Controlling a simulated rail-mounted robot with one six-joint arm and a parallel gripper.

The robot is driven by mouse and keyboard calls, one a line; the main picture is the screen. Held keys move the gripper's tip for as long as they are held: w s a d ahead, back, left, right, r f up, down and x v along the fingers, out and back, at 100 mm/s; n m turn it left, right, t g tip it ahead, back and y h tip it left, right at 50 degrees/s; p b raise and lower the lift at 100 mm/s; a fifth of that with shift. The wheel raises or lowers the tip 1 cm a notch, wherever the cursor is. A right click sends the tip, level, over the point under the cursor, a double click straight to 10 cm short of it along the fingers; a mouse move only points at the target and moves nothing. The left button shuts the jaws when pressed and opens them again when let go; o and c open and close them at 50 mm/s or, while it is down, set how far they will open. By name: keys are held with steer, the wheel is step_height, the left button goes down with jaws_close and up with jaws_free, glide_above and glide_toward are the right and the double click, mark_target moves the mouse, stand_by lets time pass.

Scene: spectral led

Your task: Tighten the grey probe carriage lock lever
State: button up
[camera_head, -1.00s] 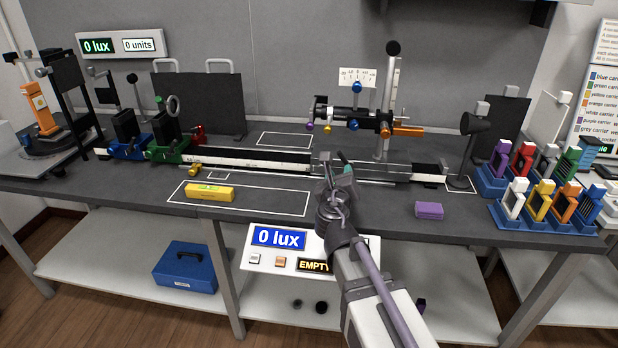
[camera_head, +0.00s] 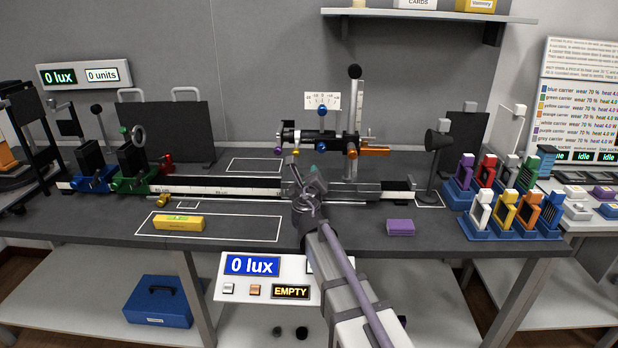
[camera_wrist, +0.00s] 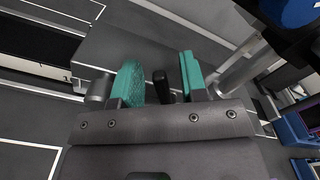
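My gripper (camera_head: 313,178) is over the long bench rail, in front of the post with the scale and coloured knobs. In the wrist view its two teal finger pads (camera_wrist: 158,65) stand apart. A short black, round-ended piece (camera_wrist: 161,85) shows between them, with a visible gap on each side; it may be the lock lever's end. A grey cylinder (camera_wrist: 99,88) shows left of the left pad, and I cannot tell whether it belongs to the carriage. In the head view my gripper and arm hide the carriage and lever area.
The post (camera_head: 354,125) with its orange-ended bar (camera_head: 374,151) rises just behind the gripper. A black lamp-like stand (camera_head: 436,150) is to the right. A purple block (camera_head: 400,227) and a yellow block (camera_head: 178,222) lie on the bench front. Coloured carriers (camera_head: 505,205) stand far right.

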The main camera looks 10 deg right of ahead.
steer(key=shift+c, duration=0.2)
jaws_close()
steer(key=shift+d, duration=0.1)
steer(key=m, duration=0.1)
steer(key=d+m, duration=0.1)
steer(key=shift+s+r+m+p, duration=0.2)
steer(key=shift+r+m+p, duration=0.15)
steer(key=shift+m, duration=0.05)
steer(key=m, duration=0.1)
steer(key=d+m, duration=0.2)
steer(key=shift+s+r+m, duration=0.15)
steer(key=shift+s+m, duration=0.1)
steer(key=shift+m, duration=0.05)
steer(key=shift+s+d+f+m+b, duration=0.2)
steer(key=shift+d+m, duration=0.35)
steer(key=shift+m, duration=0.7)
steer(key=shift+s+d+f+m+b, duration=0.15)
steer(key=shift+d+m, duration=0.4)
steer(key=shift+m, duration=0.75)
steer(key=shift+s+d+f+m+b, duration=0.15)
steer(key=shift+d+m, duration=0.4)
steer(key=shift+m, duration=0.7)
steer(key=shift+w, duration=0.1)
